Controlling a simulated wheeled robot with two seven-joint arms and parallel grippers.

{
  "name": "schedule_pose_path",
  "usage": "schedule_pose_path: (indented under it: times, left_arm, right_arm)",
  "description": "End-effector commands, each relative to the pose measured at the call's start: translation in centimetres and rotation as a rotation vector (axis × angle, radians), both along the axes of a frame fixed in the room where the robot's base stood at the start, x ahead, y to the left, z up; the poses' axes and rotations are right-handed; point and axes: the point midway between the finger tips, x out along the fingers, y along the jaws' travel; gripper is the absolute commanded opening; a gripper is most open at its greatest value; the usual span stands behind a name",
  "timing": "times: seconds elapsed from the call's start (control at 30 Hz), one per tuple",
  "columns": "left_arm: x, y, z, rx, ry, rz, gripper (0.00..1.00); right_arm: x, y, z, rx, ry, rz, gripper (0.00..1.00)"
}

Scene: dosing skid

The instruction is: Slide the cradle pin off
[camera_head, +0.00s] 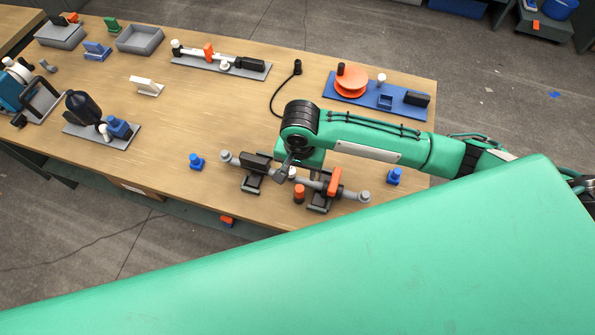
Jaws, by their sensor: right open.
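A grey pipe assembly (309,181) lies across two dark cradles near the table's front edge, the left cradle (252,183) and the right cradle (319,203). An upright orange lever (334,181) is on the pipe's right half. A short orange cylinder with a dark base (299,193) stands beside the right cradle. I cannot tell which small part is the cradle pin. My right gripper (284,172) is open, pointing down at the pipe between the cradles. Its wrist hides part of the pipe, and contact cannot be told. My left gripper is not in view.
Blue fittings stand left (197,161) and right (394,176) of the pipe. Behind are a blue tray with an orange reel (351,80), a black cable (276,97) and a grey valve board (200,64). My green body covers the lower right.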

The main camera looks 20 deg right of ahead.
Motion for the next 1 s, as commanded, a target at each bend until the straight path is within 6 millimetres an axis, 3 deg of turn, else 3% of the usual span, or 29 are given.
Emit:
schedule_pose_path:
  times: [0.1,0.23,0.37,0.6,0.8,1.0]
  left_arm:
    - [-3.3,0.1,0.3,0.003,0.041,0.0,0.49]
    - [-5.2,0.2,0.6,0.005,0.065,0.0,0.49]
    - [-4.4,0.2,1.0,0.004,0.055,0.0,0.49]
    - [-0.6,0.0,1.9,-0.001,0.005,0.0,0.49]
    - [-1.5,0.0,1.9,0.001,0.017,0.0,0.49]
    - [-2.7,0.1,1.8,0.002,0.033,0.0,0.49]
  right_arm:
    - [-0.1,-0.1,-1.9,-0.003,0.002,0.0,0.5]
    - [-0.1,-0.1,-4.5,-0.003,0.001,0.001,0.5]
    - [-0.1,-0.1,-7.0,-0.003,0.002,0.0,0.5]
    - [0.0,0.0,-10.9,0.001,-0.001,0.002,0.5]
    - [0.0,0.0,-12.3,0.0,-0.001,0.003,0.5]
    - [0.0,0.0,-12.6,0.001,-0.003,0.003,0.5]
